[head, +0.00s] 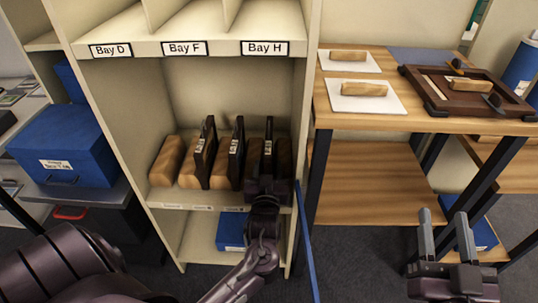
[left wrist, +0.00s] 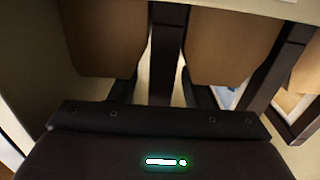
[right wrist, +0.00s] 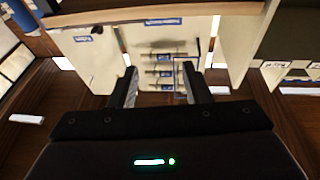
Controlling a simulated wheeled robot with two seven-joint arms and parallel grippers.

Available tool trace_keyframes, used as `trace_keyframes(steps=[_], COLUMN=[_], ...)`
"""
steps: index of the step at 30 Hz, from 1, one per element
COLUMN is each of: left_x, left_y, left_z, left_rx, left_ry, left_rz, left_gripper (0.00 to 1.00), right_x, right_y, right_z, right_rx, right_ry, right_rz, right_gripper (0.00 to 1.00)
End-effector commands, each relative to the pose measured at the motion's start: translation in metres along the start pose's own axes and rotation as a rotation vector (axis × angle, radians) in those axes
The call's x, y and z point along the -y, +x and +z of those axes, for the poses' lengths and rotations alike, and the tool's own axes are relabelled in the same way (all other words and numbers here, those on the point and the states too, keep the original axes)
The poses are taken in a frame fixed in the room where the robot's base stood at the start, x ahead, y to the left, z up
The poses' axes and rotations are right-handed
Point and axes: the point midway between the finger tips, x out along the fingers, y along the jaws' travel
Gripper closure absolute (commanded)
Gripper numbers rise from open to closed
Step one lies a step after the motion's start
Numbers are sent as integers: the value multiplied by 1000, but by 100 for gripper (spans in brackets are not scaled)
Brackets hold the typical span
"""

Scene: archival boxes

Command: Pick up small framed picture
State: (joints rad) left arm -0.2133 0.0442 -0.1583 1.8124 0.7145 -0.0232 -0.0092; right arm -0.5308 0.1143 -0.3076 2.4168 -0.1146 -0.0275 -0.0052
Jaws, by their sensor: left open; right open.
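Several small framed pictures with dark edges stand upright between tan wooden blocks on the middle shelf of the bay unit. One dark frame (head: 208,152) is at the left and another (head: 237,153) is in the middle. A third (head: 269,140) stands at the right, below the Bay H label. My left gripper (left wrist: 165,88) is open at this right-hand frame. In the left wrist view the frame's dark edge (left wrist: 168,45) runs between the two fingers, with a tan block on each side. Contact cannot be told. My right gripper (head: 444,218) is open and empty, well right of the shelf.
The bay unit's right wall (head: 304,110) stands close beside my left gripper. A wooden table (head: 420,119) at the right holds two white pads (head: 367,105) with tan blocks and a dark frame-like fixture (head: 425,102). A blue box (head: 64,147) sits at the left.

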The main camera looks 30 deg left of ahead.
Motion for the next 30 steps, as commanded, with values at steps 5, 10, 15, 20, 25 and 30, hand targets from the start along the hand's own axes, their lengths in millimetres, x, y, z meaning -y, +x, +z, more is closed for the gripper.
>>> trace_keyframes(steps=[5, 10, 15, 20, 25, 30], left_x=[0, 0, 0, 0, 0, 0], left_y=[15, 19, 19, 18, 18, 19], left_z=[0, 0, 0, 0, 0, -1], left_rx=[-1, 1, 1, 1, 1, -2], left_ry=[0, 0, 0, 0, -1, -2], left_rz=[1, 1, 1, 1, 1, 0], left_gripper=[56, 56, 56, 76, 98, 100], right_x=[-1, -1, -1, -1, -1, -1], right_y=[1, 1, 1, 1, 1, 2], right_z=[-27, -36, -36, -36, -36, -36], right_rx=[-129, -168, -168, -167, -167, -166], right_ry=[-6, -7, -7, -7, -7, -7], right_rz=[-1, -1, -1, -1, -1, -1], right_gripper=[56, 56, 56, 56, 56, 56])
